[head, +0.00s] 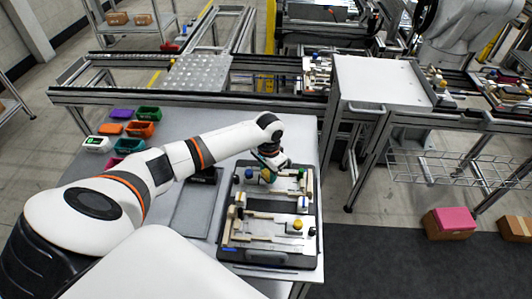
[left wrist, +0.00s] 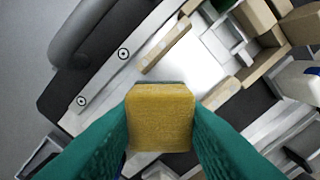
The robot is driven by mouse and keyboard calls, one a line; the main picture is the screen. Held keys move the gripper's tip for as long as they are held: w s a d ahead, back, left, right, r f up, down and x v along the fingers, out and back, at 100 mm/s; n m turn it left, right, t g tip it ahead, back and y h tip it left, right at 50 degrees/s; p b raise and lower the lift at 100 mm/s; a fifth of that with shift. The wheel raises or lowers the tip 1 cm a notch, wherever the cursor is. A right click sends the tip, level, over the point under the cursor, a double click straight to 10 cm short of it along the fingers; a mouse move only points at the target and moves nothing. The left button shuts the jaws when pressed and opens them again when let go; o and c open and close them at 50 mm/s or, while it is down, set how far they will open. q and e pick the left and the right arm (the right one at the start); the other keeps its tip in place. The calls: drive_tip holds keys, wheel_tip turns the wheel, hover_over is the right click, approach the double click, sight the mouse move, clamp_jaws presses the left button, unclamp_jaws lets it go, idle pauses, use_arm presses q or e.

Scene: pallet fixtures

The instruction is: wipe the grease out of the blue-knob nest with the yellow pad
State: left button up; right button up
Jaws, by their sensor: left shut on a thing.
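My left gripper (head: 268,174) has green fingers and hangs over the far part of the dark pallet fixture (head: 313,240). In the left wrist view its fingers are shut on the yellow pad (left wrist: 160,115), a blocky sponge held between them. A pale plate with wooden blocks lies beyond the pad; I cannot tell whether the pad touches it. A blue knob (head: 249,173) stands just left of the gripper in the head view. The nest beside it is partly hidden by my arm, and I cannot make out any grease. My right gripper is not in view.
A yellow knob (head: 297,225) stands on the nearer part of the fixture. Several small coloured bins, one orange (head: 141,129), sit at the left of the grey table (head: 190,122). A grey tray (head: 190,215) lies left of the fixture. A conveyor frame runs behind.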

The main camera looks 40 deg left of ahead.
use_arm(q)
drive_tip(key=r+p, duration=0.1)
drive_tip(key=d+r+p, duration=0.1)
drive_tip(key=r+p, duration=0.1)
drive_tip(key=shift+w+r, duration=0.1)
drive_tip(key=shift+r, duration=0.05)
drive_tip(key=shift+a+r+p, duration=0.15)
drive_tip(key=shift+r+p, duration=0.15)
drive_tip(key=shift+p, duration=0.05)
drive_tip(key=shift+a+r+p, duration=0.15)
drive_tip(key=shift+r+p, duration=0.2)
drive_tip(key=shift+r, duration=0.65)
drive_tip(key=shift+f, duration=0.1)
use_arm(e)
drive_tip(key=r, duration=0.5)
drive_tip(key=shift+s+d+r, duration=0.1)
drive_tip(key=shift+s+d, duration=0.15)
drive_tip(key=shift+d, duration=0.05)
